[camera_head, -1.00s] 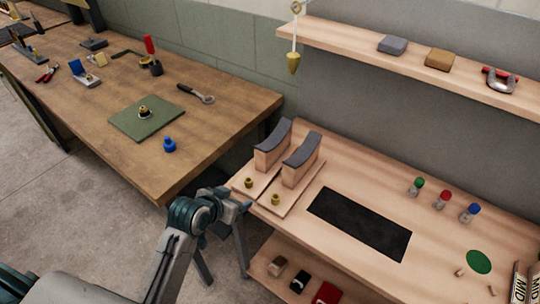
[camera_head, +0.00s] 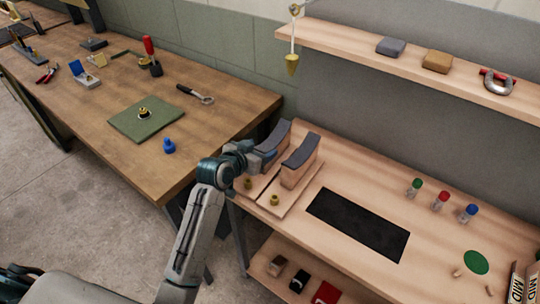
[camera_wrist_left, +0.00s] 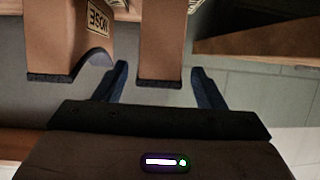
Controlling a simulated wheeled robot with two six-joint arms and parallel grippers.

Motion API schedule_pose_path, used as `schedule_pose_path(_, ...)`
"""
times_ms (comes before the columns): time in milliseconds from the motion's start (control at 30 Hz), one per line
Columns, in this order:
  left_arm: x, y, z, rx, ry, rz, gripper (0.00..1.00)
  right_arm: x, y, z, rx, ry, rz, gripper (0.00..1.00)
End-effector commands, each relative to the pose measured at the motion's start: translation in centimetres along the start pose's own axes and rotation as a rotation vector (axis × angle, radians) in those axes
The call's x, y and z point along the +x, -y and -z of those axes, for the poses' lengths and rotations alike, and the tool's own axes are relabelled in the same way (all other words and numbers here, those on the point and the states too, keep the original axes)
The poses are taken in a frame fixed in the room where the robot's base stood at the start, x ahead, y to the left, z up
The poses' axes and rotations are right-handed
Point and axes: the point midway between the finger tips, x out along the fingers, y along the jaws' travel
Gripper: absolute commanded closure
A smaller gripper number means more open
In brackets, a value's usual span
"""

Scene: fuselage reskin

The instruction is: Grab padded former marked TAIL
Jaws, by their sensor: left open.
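Two tan wooden formers with dark curved padded tops stand on wooden bases at the left end of the right-hand bench, the left former (camera_head: 275,134) and the right former (camera_head: 298,168). My left gripper (camera_head: 262,154) is at the left former and partly hides it. In the left wrist view, my open left gripper (camera_wrist_left: 160,76) has a finger on each side of one former (camera_wrist_left: 160,45), not closed on it. That former's label is cut off at the top edge. The neighbouring former (camera_wrist_left: 68,45), left in that view, is marked NOSE. My right gripper is out of view.
A brass knob (camera_head: 274,200) sits on the right former's base, another on the left. A black mat (camera_head: 358,224) and several small capped bottles are to the right. Items marked MID (camera_head: 517,285) stand at the right edge. A brown workbench (camera_head: 235,120) is at left.

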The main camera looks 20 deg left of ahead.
Motion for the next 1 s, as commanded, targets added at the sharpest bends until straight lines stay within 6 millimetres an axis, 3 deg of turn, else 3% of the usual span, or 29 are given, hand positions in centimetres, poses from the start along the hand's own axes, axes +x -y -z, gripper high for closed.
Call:
schedule_pose_path(300,4.1,-0.1,-0.2,-0.002,0.001,0.0,0.36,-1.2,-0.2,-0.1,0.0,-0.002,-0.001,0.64)
schedule_pose_path(633,4.7,-0.1,-0.3,-0.001,0.0,0.0,0.38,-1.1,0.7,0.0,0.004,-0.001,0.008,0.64)
schedule_pose_path(933,4.7,-0.1,-0.3,-0.001,0.0,0.001,0.97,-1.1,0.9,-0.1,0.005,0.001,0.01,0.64)
schedule_pose_path(1000,4.7,-0.1,-0.3,-0.001,0.0,0.001,1.0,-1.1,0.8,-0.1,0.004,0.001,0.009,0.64)
